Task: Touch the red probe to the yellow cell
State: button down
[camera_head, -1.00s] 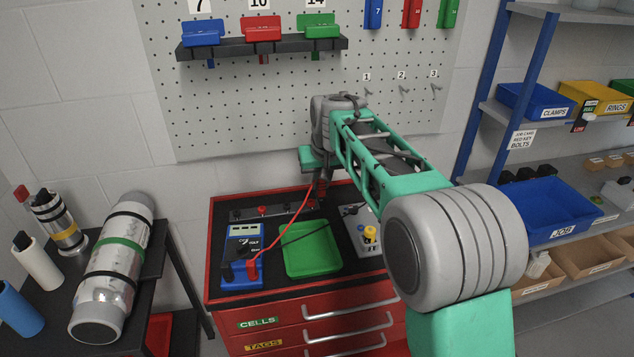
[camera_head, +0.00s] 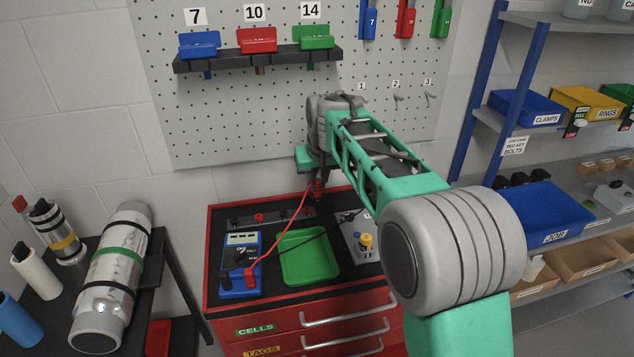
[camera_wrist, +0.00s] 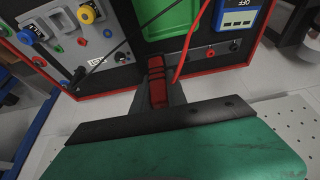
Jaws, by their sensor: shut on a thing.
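My gripper (camera_head: 318,190) is shut on the red probe, above the back of the bench top. The red probe (camera_wrist: 157,78) shows between the jaws in the wrist view, and its red lead (camera_head: 292,226) runs to the blue meter (camera_head: 240,262). The probe's tip is not clear.
The green tray (camera_head: 304,257) lies between meter and panel, with the black lead (camera_head: 330,221) crossing it. A strip with red knobs (camera_head: 259,217) lies along the back. The pegboard wall (camera_head: 250,120) stands close behind my gripper. Shelves with a blue job bin (camera_head: 548,215) are at right.

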jog(key=shift+r+p, duration=1)
jog(key=shift+r, duration=0.45)
